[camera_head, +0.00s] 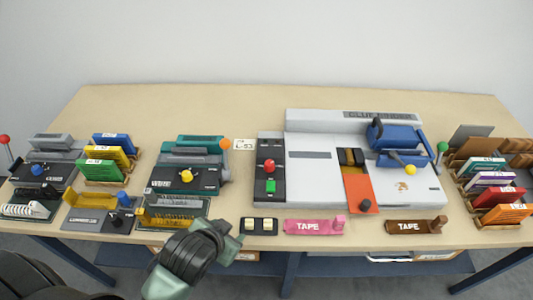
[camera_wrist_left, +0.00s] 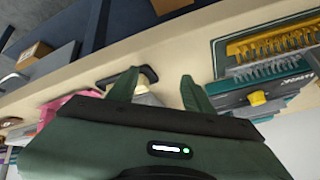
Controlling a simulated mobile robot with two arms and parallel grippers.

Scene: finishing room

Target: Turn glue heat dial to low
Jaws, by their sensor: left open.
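The glue binder (camera_head: 313,165) is a large light-grey machine on the bench, right of centre. Its black side panel (camera_head: 270,197) carries a red knob (camera_head: 269,165) and a green button (camera_head: 270,186). A yellow knob (camera_head: 410,169) sits near its blue clamp (camera_head: 398,140). I cannot tell which of these is the heat dial, and no low mark is legible. My left gripper (camera_head: 227,228) is at the bench's front edge, left of and in front of the binder. In the left wrist view the left gripper (camera_wrist_left: 157,90) has its fingers apart. My right gripper is not in view.
A black holder (camera_head: 258,227) with two cream pieces lies beside my left gripper. Pink (camera_head: 314,227) and brown (camera_head: 415,226) tape dispensers line the front edge. A teal punch (camera_head: 185,178) stands to the left. Coloured booklets (camera_head: 500,192) stand at the far right.

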